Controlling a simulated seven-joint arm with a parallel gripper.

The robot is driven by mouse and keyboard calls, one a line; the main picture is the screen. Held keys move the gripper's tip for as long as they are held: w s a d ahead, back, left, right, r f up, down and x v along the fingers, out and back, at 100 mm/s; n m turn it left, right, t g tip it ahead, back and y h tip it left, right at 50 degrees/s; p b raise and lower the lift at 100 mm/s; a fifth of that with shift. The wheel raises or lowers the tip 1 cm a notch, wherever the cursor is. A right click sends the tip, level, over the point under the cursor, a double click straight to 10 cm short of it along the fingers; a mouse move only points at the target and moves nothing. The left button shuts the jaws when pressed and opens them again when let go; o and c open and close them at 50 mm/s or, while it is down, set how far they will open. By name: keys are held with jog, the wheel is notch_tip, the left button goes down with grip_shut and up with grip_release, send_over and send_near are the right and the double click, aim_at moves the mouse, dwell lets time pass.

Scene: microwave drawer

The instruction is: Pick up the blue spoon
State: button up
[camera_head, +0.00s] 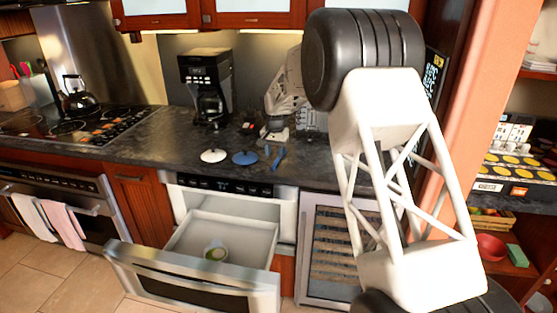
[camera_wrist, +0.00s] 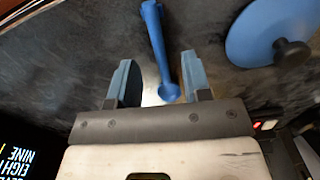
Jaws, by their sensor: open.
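The blue spoon (camera_head: 275,157) lies on the dark countertop, right of the blue lid. In the wrist view the spoon (camera_wrist: 154,35) runs down the picture, one end coming between the two fingers. My gripper (camera_wrist: 156,60) is open, with a blue-grey finger on either side of the spoon and visible gaps to it. In the head view my gripper (camera_head: 274,138) is low over the counter just behind the spoon, and its fingers are too small to make out. The height between fingers and spoon cannot be told.
The blue lid with a dark knob (camera_wrist: 268,30) lies close beside the spoon. A white lid (camera_head: 213,155) is further left. A coffee maker (camera_head: 206,88) stands behind.

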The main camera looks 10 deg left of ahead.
aim_at(275, 162)
jog(key=shift+d+f, duration=0.1)
jog(key=shift+f, duration=1.9)
jog(key=shift+f, duration=0.2)
jog(key=shift+c, duration=0.3)
grip_shut()
